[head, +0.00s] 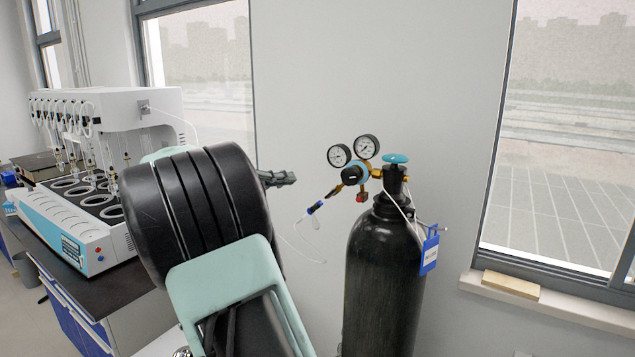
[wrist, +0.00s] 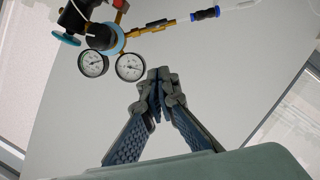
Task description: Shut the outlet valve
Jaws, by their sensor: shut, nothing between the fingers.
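A gas regulator (head: 352,173) with two round gauges sits on top of a black cylinder (head: 385,270). A brass outlet fitting with a small dark part, seemingly the outlet valve (head: 335,189), slants down-left from the regulator. The fitting also shows in the wrist view (wrist: 157,24), where the picture is turned so the gauges hang below the regulator. Whether the valve is open is too small to tell. My gripper (head: 280,179) is left of the gauges, shut and empty. In the wrist view its fingertips (wrist: 158,78) meet below the fitting, apart from it.
A blue hose connector (head: 316,207) and clear hose follow the outlet. A blue-green cylinder handwheel (head: 396,158) and a blue tag (head: 430,254) are on the right. A white distiller (head: 110,115) stands on the left bench. A window sill (head: 560,307) is at right.

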